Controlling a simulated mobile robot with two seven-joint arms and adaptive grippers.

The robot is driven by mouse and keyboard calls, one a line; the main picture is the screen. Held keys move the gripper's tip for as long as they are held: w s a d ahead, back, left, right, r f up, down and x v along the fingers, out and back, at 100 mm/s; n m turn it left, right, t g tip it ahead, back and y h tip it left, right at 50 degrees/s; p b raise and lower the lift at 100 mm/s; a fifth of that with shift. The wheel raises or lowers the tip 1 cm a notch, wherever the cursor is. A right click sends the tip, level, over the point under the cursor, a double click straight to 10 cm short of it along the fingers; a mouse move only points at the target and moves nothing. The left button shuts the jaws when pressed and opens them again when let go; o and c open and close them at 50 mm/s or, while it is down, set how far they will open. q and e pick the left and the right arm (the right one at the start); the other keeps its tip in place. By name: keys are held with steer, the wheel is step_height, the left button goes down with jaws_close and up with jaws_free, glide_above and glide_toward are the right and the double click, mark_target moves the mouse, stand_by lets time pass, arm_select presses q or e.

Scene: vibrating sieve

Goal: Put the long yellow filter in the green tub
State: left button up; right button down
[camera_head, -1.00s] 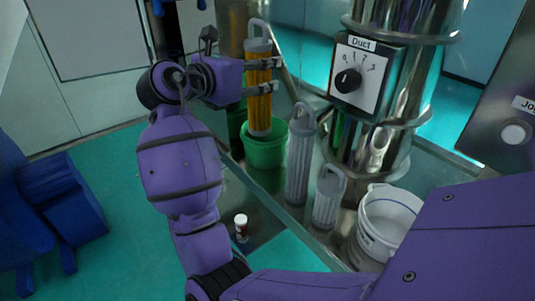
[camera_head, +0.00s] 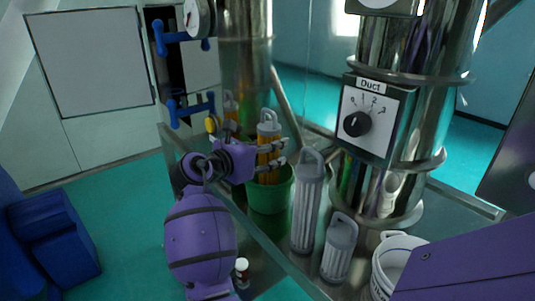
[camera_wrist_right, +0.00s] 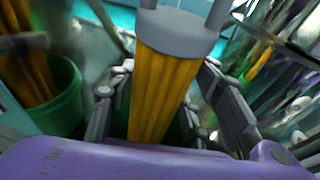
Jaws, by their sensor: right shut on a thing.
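The long yellow filter (camera_head: 268,138) has a grey cap and handle and stands nearly upright. My right gripper (camera_head: 281,152) is shut around its yellow body, just above the green tub (camera_head: 270,196). The filter's lower end is hidden behind the tub's rim and looks to be inside the tub. In the right wrist view the filter (camera_wrist_right: 162,85) stands between the fingers (camera_wrist_right: 160,110), its grey cap at the top. Whether it touches the tub's bottom cannot be seen. My left gripper is not in view.
A tall grey filter (camera_head: 308,205) and a shorter one (camera_head: 339,248) stand right of the tub. A white bucket (camera_head: 393,265) is further right. The chrome duct with its dial box (camera_head: 372,118) rises behind. A small bottle (camera_head: 242,271) is at the lower left.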

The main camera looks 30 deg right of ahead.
steer(key=shift+f, duration=0.55)
steer(key=c, duration=0.9)
jaws_free()
steer(key=shift+f, duration=0.1)
